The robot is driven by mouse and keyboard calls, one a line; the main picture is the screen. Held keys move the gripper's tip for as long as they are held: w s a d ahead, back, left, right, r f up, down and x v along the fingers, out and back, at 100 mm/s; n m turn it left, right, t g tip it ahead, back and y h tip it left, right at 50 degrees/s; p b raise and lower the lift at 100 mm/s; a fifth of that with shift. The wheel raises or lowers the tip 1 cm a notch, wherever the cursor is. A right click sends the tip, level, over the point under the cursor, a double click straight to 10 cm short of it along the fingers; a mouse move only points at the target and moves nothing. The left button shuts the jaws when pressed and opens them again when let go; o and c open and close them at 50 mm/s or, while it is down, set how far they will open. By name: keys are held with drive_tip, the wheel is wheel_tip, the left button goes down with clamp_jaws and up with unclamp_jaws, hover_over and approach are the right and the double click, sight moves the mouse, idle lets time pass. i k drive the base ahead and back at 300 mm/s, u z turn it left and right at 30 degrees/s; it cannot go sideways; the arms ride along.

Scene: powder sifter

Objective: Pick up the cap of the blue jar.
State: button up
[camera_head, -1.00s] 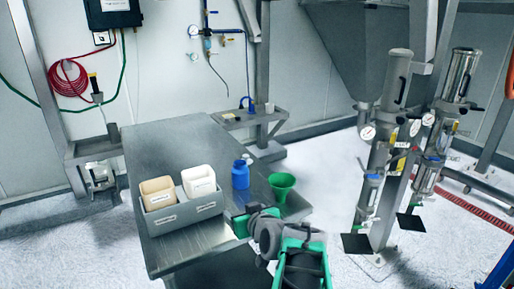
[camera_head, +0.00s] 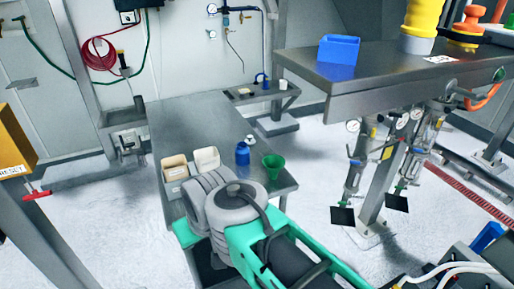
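The blue jar (camera_head: 242,157) stands upright on the steel table, left of a green funnel. Its blue cap (camera_head: 243,145) appears to sit on top, but it is small at this distance. My grey and green arm fills the lower middle of the head view, in front of the table's near part. No gripper fingers show, so I cannot see whether my gripper is open or holds anything.
The green funnel (camera_head: 273,164) is at the table's right edge. A tan container (camera_head: 174,167) and a white container (camera_head: 206,158) stand left of the jar. A raised steel bench (camera_head: 345,88) with a blue bin (camera_head: 338,49) juts in at right. A yellow RESET box (camera_head: 15,142) is at left.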

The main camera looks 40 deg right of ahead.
sight(250, 140)
drive_tip(key=z, duration=1.3)
drive_tip(key=i, duration=0.75)
drive_tip(key=u, duration=0.8)
drive_tip(key=i, duration=0.5)
drive_tip(key=u, duration=0.6)
